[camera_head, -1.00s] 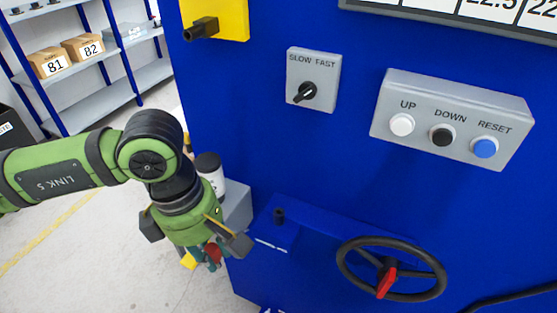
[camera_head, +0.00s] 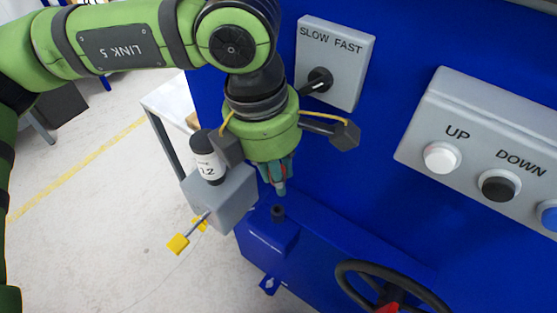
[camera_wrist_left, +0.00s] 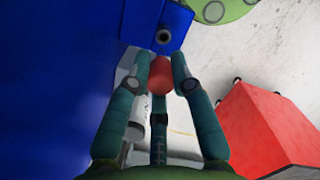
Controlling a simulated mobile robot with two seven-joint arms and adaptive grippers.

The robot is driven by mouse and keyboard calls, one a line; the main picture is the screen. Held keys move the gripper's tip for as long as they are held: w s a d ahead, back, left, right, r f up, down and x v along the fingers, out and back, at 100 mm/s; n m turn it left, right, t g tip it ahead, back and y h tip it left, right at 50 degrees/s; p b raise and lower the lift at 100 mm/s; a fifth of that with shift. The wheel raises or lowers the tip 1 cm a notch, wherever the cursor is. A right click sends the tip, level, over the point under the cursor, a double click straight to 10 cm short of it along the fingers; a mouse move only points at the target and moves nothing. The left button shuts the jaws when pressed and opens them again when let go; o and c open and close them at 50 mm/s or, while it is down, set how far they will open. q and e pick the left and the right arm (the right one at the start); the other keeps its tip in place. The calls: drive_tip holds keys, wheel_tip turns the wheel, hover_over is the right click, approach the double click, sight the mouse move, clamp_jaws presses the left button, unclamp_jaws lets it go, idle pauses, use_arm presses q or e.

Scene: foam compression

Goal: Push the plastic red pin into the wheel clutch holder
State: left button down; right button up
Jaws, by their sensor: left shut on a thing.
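My left gripper (camera_head: 276,182) points down just above a short dark round socket on the blue machine's ledge, which looks like the clutch holder (camera_head: 278,212). In the left wrist view the gripper (camera_wrist_left: 161,68) is shut on the red pin (camera_wrist_left: 158,79), whose rounded red part shows between the teal fingers. The holder's dark ring (camera_wrist_left: 164,36) lies beyond the fingertips there, apart from the pin. In the head view the fingers hide most of the pin. The black handwheel (camera_head: 362,270) is at the lower right, with a red part at its hub. My right gripper is out of view.
A grey box (camera_head: 232,200) on the machine's side, a black-capped bottle (camera_head: 208,162) and a yellow-ended part (camera_head: 178,244) are left of the gripper. The speed switch (camera_head: 320,80) and button panel (camera_head: 470,150) are on the right. A red box (camera_wrist_left: 265,130) shows in the wrist view.

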use_arm(q)
drive_tip(key=shift+f, duration=0.55)
wheel_tip(320, 180, down, 3)
drive_tip(key=b, duration=0.2)
drive_tip(key=shift+f+b, duration=0.1)
drive_tip(key=shift+b, duration=0.2)
drive_tip(key=shift+f, duration=0.2)
drive_tip(key=shift+f+b, duration=0.1)
drive_tip(key=shift+b, duration=0.3)
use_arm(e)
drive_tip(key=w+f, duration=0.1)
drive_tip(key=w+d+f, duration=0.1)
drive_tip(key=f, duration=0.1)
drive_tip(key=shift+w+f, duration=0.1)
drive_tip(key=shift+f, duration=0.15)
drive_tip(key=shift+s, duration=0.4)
use_arm(q)
drive_tip(key=shift+f+y, duration=0.25)
drive_tip(key=shift+y, duration=0.15)
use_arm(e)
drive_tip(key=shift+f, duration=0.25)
use_arm(q)
drive_tip(key=shift+f+b, duration=0.1)
drive_tip(key=shift+b, duration=0.25)
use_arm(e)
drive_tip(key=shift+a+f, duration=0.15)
